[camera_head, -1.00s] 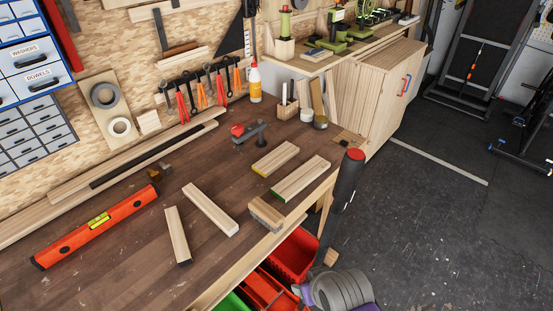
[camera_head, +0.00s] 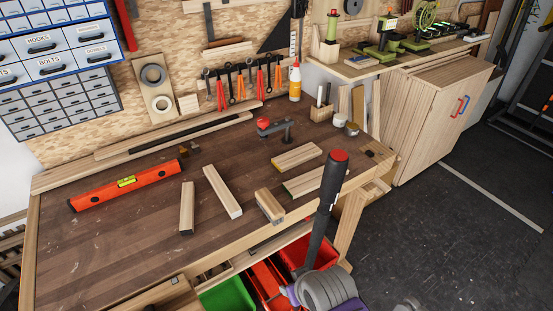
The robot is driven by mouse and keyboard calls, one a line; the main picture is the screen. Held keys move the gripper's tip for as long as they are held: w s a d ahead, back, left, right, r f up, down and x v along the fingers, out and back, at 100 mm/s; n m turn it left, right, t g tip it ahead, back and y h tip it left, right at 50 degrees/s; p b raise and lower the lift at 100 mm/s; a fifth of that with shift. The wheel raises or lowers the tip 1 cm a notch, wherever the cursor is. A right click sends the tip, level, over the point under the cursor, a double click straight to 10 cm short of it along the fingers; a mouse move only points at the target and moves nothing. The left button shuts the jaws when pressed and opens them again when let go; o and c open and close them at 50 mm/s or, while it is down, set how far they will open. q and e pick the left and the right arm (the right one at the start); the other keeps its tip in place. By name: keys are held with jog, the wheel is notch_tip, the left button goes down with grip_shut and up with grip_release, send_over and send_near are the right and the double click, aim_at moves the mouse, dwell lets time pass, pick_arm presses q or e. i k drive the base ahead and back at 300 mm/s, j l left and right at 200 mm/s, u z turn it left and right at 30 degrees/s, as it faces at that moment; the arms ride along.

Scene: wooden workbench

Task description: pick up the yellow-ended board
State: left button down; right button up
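The yellow-ended board (camera_head: 297,157) is a short light-wood board lying flat on the right part of the workbench. Its yellow end faces left and toward the front. It lies just behind the green-ended board (camera_head: 302,184), with a strip of bare bench between them. Neither of my grippers shows in the head view, so their state is hidden. A dark arm link of mine with a red cap rises at the right and covers part of the green-ended board.
Two more boards, one left (camera_head: 187,208) and one middle (camera_head: 223,192), lie on the workbench (camera_head: 120,240). A wooden block (camera_head: 270,206) sits at the front edge. A red-knobbed clamp (camera_head: 275,129) stands behind the yellow-ended board. An orange level (camera_head: 125,186) lies left.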

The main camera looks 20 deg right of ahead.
aim_at(291, 159)
jog(key=k+l+u, duration=0.1)
jog(key=u, duration=0.3)
jog(key=k+l+u, duration=0.1)
jog(key=u, duration=0.25)
jog(key=k+l+u, duration=0.1)
jog(key=u, duration=0.3)
jog(key=k+l+u, duration=0.1)
jog(key=u, duration=0.3)
jog(key=k+l+u, duration=0.15)
jog(key=u, duration=0.3)
jog(key=k+l+u, duration=0.1)
jog(key=k+u, duration=0.2)
jog(key=u, duration=0.15)
jog(key=k+u, duration=0.2)
jog(key=u, duration=0.3)
jog(key=k+l+z, duration=0.25)
jog(key=k, duration=0.2)
jog(key=k+l+z, duration=0.4)
jog(key=l, duration=0.2)
jog(key=k+l+z, duration=0.15)
jog(key=l, duration=0.25)
jog(key=k+l+z, duration=0.15)
jog(key=l, duration=0.2)
jog(key=i+l, duration=0.1)
jog(key=i, duration=0.4)
